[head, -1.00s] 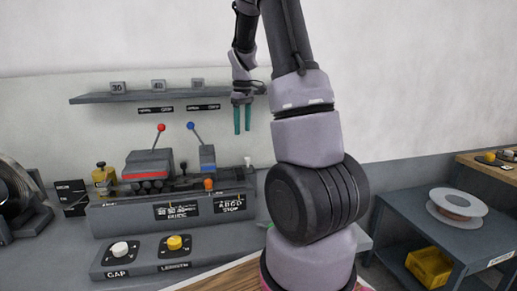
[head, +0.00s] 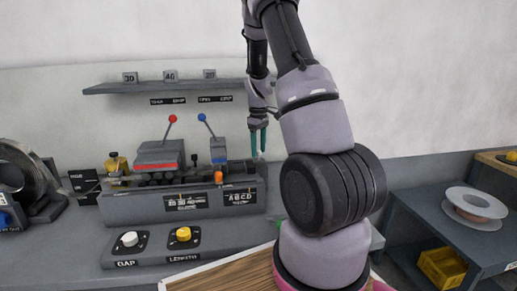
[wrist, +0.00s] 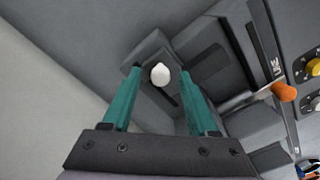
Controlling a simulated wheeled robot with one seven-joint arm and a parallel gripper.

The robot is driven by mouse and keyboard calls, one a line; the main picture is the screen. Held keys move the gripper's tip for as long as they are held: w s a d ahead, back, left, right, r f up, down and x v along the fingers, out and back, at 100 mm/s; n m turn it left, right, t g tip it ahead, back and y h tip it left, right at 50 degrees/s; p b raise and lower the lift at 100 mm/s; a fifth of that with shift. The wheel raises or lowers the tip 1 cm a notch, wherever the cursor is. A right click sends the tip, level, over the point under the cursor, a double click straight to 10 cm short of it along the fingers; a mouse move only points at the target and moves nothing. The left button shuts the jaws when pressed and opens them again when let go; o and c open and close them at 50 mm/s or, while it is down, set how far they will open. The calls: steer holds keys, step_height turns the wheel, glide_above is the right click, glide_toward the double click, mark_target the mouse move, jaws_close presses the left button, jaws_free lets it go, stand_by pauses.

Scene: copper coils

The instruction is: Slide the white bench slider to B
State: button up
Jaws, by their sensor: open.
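The white slider knob (wrist: 160,74) shows in the wrist view, on a grey block between the tips of my two teal fingers. My gripper (head: 258,154) is open. I cannot tell whether the fingers touch the knob. A label reading ABCD (head: 241,198) is on the bench front, below and left of my fingers.
An orange knob (head: 218,177) stands left of my gripper and also shows in the wrist view (wrist: 284,92). Red (head: 172,118) and blue (head: 201,117) levers rise farther left. A shelf (head: 150,87) is above. White (head: 129,239) and yellow (head: 183,234) dials sit in front.

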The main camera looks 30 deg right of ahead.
steer(key=shift+c, duration=0.3)
jaws_close()
steer(key=shift+a, duration=0.1)
stand_by(1.1)
